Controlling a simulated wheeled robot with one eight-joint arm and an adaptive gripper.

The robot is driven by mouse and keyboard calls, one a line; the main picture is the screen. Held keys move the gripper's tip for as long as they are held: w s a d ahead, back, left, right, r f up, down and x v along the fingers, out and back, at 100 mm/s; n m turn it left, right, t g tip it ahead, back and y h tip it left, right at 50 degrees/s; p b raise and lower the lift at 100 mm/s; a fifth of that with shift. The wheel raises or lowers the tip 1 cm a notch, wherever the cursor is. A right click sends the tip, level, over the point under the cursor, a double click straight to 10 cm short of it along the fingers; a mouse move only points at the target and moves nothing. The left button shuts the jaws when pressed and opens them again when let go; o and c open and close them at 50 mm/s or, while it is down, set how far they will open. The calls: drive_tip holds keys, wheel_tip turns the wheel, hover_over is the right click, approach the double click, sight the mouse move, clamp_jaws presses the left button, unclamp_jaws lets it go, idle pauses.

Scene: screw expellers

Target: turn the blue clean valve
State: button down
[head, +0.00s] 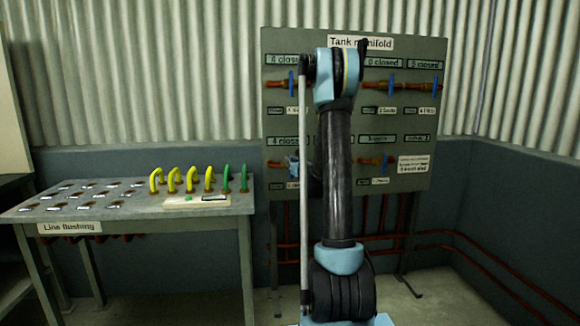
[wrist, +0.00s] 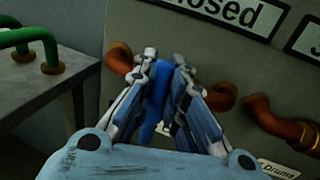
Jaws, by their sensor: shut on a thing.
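A blue valve handle (wrist: 157,95) on a copper pipe (wrist: 119,60) shows in the wrist view, below a plate ending in "closed" (wrist: 222,12). My gripper (wrist: 165,62) is shut on this handle, with one finger on each side. In the head view my gripper (head: 292,163) is at the lower left of the tank manifold board (head: 350,128), under a plate reading "4 closed" (head: 284,141). There the gripper covers most of the handle. Its small name label is too small to read.
Other blue valves (head: 392,84) sit along the board's upper pipe, and one (head: 384,163) at lower right. My arm hides the board's middle. The line flushing table (head: 130,204) with yellow and green hoses (head: 227,178) stands to the left. Red pipes run along the right wall.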

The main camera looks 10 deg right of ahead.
drive_tip(key=shift+s+a+f+n+g+h, duration=0.1)
drive_tip(key=shift+a+f+n+g+h, duration=0.3)
drive_tip(key=shift+n, duration=1.25)
drive_tip(key=shift+w+a+f+n+g+h, duration=0.2)
drive_tip(key=shift+a+n+h, duration=0.3)
drive_tip(key=shift+n, duration=1.2)
drive_tip(key=shift+s+a+f+n+g+h, duration=0.2)
drive_tip(key=shift+a+f+n+g+h, duration=0.25)
drive_tip(key=shift+n, duration=1.2)
drive_tip(key=shift+a+r, duration=0.1)
drive_tip(key=shift+a, duration=0.05)
drive_tip(key=c, duration=1.6)
unclamp_jaws()
drive_tip(key=v, duration=1.1)
drive_tip(key=shift+s, duration=0.4)
